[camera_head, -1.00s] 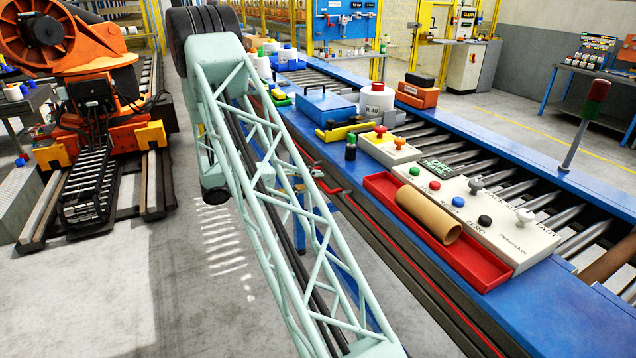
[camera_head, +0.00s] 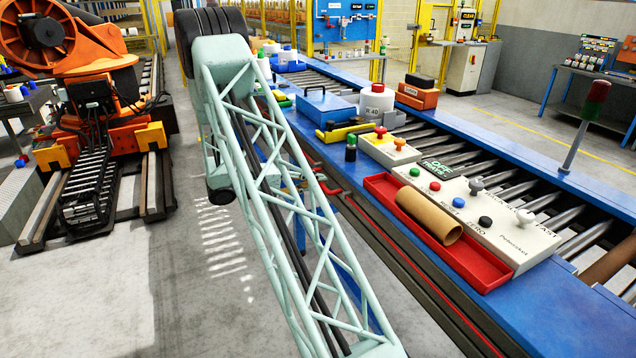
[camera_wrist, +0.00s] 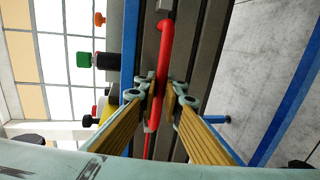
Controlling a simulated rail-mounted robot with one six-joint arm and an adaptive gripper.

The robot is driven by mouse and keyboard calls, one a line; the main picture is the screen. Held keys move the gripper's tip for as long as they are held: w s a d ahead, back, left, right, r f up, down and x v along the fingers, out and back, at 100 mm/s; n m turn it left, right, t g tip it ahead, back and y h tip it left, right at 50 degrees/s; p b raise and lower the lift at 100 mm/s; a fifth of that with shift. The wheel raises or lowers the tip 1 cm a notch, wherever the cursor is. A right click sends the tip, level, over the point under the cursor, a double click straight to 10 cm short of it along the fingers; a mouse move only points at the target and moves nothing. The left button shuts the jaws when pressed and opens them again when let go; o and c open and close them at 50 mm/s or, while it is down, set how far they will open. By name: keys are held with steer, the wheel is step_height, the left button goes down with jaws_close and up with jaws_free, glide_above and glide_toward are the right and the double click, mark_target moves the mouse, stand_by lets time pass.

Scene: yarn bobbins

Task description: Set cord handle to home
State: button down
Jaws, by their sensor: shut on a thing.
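The red cord handle (camera_wrist: 165,45) runs up and down the wrist view as a curved red bar, bent at its top end near a grey fitting. My gripper (camera_wrist: 163,93) is closed around it, with one finger on each side of the bar. The part of the handle between the fingertips is partly hidden by the pads. In the head view a red piece (camera_head: 330,189) shows at the conveyor's near side, just right of my arm. My gripper is mostly hidden behind my arm's lattice there.
A blue-edged roller conveyor (camera_head: 590,208) runs along the right. On it stand a red tray (camera_head: 490,270) with a cardboard tube (camera_head: 428,216), a control panel (camera_head: 515,235) with buttons and knobs, and a blue case (camera_head: 328,108). An orange robot (camera_head: 95,90) stands at left. Grey floor between is open.

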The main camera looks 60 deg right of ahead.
steer(key=shift+r+b+x, duration=0.25)
steer(key=shift+b+x, duration=0.45)
steer(key=shift+x, duration=0.5)
steer(key=c, duration=2.7)
jaws_free()
steer(key=shift+s+d, duration=0.15)
steer(key=shift+d, duration=0.1)
steer(key=shift+c, duration=0.2)
steer(key=shift+a, duration=0.1)
steer(key=shift+a, duration=0.15)
steer(key=v, duration=1.1)
steer(key=shift+w+a, duration=0.25)
steer(key=shift+w, duration=0.1)
